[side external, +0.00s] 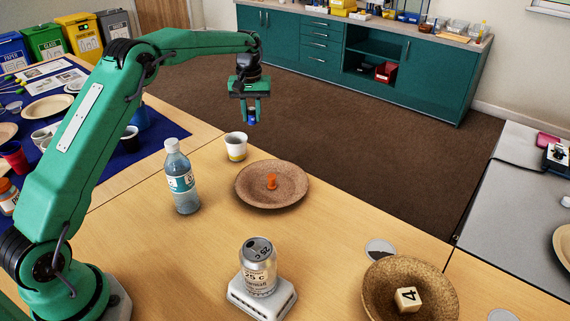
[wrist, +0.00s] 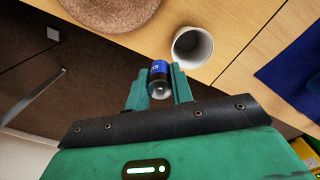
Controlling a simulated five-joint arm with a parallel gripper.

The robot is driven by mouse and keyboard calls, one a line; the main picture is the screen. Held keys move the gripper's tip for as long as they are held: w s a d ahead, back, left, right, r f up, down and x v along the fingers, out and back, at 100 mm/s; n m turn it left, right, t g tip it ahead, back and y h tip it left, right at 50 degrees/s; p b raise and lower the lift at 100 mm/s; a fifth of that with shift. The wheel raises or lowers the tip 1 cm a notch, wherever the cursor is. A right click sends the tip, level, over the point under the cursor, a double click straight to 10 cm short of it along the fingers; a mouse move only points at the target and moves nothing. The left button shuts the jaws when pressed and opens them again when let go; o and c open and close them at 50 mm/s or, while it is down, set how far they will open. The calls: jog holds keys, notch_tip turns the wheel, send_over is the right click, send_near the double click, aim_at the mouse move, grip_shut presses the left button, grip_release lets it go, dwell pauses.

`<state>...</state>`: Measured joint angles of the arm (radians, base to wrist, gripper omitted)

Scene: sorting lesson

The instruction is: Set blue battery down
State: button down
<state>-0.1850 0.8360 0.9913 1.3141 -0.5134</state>
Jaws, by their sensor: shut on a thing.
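My gripper (side external: 251,117) is shut on a blue battery (side external: 252,118), and holds it in the air near the far edge of the wooden table. In the wrist view, the blue and dark battery (wrist: 159,79) is between the two green fingers, with one metal end facing the camera. In the side view, the fingers hide much of the battery. The cup's open mouth (wrist: 192,48) shows beyond the fingers in the wrist view.
A brown plate (side external: 245,196) with an orange piece (side external: 271,182) and a water bottle (side external: 182,178) stand near the cup. A can (side external: 259,268) sits on a white stand. A bowl (side external: 440,293) holds a block marked 4 (side external: 408,299). Bare tabletop lies between the plate and the can.

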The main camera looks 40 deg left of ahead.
jog(key=s+d+r, duration=0.2)
jog(key=s+d, duration=1.2)
jog(key=d, duration=0.5)
jog(key=s+d+f, duration=0.1)
jog(key=s+d, duration=0.1)
jog(key=s, duration=0.9)
jog(key=s+d+f+n, duration=0.1)
jog(key=s+d+f, duration=0.1)
jog(key=s, duration=0.9)
jog(key=shift+d+f, duration=0.3)
jog(key=shift+d, duration=0.4)
jog(key=w+a+f, duration=0.2)
jog(key=a, duration=0.1)
jog(key=w+a+f, duration=0.2)
jog(key=a, duration=0.1)
jog(key=w+a+f, duration=0.3)
jog(key=shift+w+a, duration=0.1)
